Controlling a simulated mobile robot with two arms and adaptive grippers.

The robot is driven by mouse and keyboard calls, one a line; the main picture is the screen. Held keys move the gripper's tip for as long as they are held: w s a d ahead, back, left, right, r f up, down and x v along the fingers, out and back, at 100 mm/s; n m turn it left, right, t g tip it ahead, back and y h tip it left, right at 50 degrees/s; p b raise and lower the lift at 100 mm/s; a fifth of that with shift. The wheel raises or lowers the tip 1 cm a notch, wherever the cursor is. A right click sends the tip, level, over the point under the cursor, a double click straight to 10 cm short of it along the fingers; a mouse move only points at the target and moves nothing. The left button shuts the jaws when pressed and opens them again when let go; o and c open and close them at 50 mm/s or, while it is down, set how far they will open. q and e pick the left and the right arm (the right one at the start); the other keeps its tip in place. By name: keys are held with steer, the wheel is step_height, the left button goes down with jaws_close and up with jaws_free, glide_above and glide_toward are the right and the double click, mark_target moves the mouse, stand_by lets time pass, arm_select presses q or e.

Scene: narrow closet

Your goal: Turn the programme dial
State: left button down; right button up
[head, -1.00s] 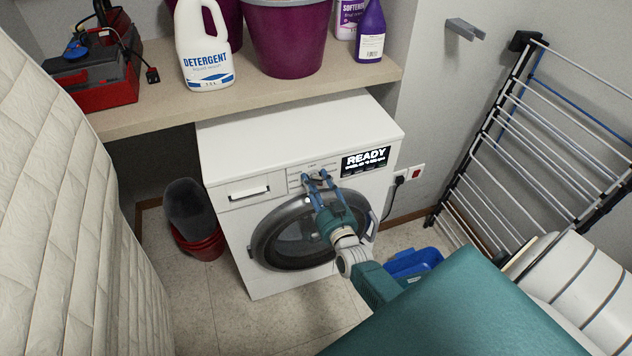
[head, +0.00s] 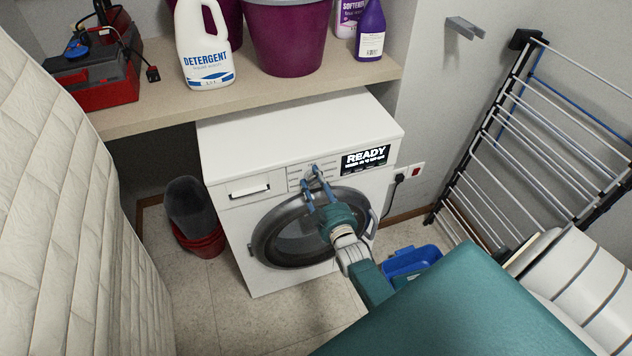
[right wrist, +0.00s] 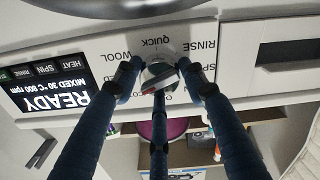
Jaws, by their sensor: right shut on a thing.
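The white washing machine (head: 232,160) stands under a shelf, its round door shut. Its display (head: 365,160) reads READY with a smaller line; in the right wrist view, upside down, that line reads MIXED 30°C 800 rpm. The programme dial (right wrist: 158,72) is a small round knob with a pale and red mark, ringed by words such as WOOL, QUICK and RINSE. The fingers partly hide it, and I cannot tell which word the mark meets. My right gripper (head: 311,175) is shut on the dial, with fingertips on both sides in the right wrist view (right wrist: 164,76). My left gripper is out of view.
The shelf (head: 290,82) above holds a detergent bottle (head: 205,58), a purple bucket (head: 288,38) and a toolbox (head: 95,70). A drying rack (head: 530,140) stands at right, a blue tub (head: 410,262) on the floor, a quilted pale surface (head: 70,200) at left.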

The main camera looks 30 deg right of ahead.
steer(key=n, duration=0.2)
steer(key=shift+w+r+n, duration=0.1)
steer(key=shift+r+n, duration=0.05)
steer(key=shift+n, duration=0.25)
steer(key=n+b, duration=0.1)
steer(key=n, duration=0.2)
steer(key=shift+n, duration=0.3)
steer(key=n+b, duration=0.2)
steer(key=n, duration=0.2)
steer(key=shift+a, duration=0.1)
steer(key=shift+a+n+b, duration=0.1)
steer(key=shift+n+b, duration=0.6)
steer(key=shift+n, duration=0.9)
steer(key=o, duration=1.2)
steer(key=shift+a, duration=0.1)
steer(key=shift+c, duration=0.2)
